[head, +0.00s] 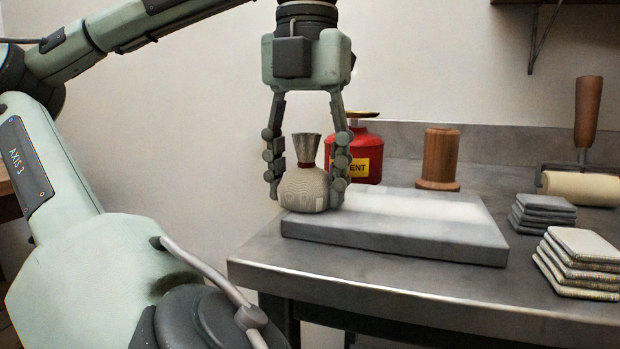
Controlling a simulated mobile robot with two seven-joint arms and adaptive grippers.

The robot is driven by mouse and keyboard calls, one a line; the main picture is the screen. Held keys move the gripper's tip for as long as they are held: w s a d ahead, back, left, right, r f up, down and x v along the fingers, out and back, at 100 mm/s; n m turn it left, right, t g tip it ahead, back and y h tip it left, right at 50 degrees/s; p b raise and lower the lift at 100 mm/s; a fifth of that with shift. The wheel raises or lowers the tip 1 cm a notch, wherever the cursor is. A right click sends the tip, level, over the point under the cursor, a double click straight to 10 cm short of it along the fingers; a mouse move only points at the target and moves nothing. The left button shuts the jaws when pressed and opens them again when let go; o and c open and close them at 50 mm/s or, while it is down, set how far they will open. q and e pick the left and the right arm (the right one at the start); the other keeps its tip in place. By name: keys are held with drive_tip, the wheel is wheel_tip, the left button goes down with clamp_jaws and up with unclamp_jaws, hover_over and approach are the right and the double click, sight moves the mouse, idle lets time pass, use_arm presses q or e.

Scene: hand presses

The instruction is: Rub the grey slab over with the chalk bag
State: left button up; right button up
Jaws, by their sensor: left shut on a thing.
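The grey slab (400,240) lies flat on the metal-topped table. A pale white band (430,209) runs along the back part of its top face. The chalk bag (304,188) is a round cream cloth pouch with a gathered neck and a red tie. It is at the slab's left end, on or just above the top face; I cannot tell if it touches. My left gripper (306,186) points down and is shut on the chalk bag, with a finger on each side. My right gripper is not in view.
A red solvent can (367,150) stands behind the slab, and a wooden cylinder (438,158) stands to its right. Stacked grey tiles (543,214), stacked pale tiles (582,262) and a cream roller (580,188) with an upright wooden handle are at the right. The table's front edge (400,298) is clear.

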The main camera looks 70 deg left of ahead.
sight(306, 134)
use_arm(q)
drive_tip(key=shift+r+p, duration=2.4)
drive_tip(key=shift+r, duration=0.6)
drive_tip(key=shift+r+p, duration=1.2)
drive_tip(key=shift+r, duration=0.35)
drive_tip(key=shift+f, duration=0.1)
